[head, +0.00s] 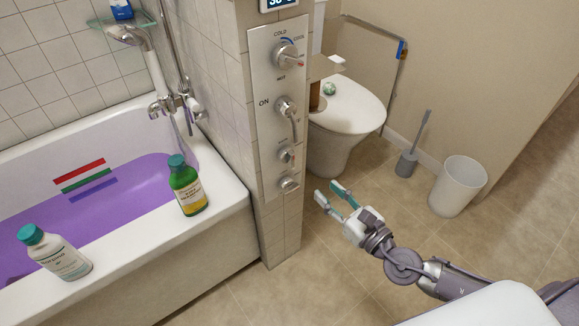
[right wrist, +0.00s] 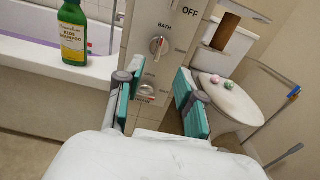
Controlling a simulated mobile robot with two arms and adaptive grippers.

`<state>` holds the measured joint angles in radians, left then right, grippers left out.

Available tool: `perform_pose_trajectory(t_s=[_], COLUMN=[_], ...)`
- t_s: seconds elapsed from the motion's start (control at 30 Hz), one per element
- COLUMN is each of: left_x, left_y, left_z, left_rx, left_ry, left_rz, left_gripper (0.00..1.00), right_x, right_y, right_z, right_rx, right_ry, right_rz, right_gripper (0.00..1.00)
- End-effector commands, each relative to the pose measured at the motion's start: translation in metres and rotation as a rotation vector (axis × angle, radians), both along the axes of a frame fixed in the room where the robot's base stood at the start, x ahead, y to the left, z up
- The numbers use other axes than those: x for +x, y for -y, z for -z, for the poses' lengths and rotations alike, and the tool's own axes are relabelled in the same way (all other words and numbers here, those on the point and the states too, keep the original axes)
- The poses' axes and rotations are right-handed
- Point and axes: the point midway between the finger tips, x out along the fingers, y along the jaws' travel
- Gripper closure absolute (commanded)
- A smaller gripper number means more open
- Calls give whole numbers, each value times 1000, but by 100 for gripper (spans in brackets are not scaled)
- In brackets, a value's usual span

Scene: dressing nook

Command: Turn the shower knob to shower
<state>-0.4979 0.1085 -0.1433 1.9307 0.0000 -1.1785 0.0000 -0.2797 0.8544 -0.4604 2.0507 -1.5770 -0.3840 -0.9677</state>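A metal control panel (head: 263,85) with several knobs is on the end of a tiled wall. A small round knob (head: 286,154) is below the ON lever; I take it as the shower knob. In the right wrist view this knob (right wrist: 158,45) has BATH printed above it, and its pointer stands roughly upright. My right gripper (head: 330,193) is open and empty, right of and apart from the panel's lower end. In the right wrist view its fingers (right wrist: 153,85) are spread, with the panel beyond them. My left gripper is not in view.
A lower knob (head: 288,184) sits under it, and a lever (head: 287,107) above. A green shampoo bottle (head: 187,187) and a white bottle (head: 55,253) stand on the bathtub rim (head: 130,247). A toilet (head: 350,105) is behind the panel.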

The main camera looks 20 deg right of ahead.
Motion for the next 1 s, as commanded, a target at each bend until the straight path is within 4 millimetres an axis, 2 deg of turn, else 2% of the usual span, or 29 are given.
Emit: perform_pose_trajectory(t_s=[0.13,0.4,0.6,0.8,1.0], left_x=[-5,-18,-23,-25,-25], left_y=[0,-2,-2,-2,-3], left_z=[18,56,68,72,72], left_rx=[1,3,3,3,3], left_ry=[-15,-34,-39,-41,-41], left_rz=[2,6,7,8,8], left_gripper=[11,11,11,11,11], right_x=[25,80,109,121,122], right_y=[-8,-28,-39,-43,-44], right_z=[-5,-4,-1,-1,0], right_rx=[6,6,7,6,6], right_ry=[3,0,-2,-3,-4], right_rz=[4,4,3,3,3], right_gripper=[62,62,62,62,62])
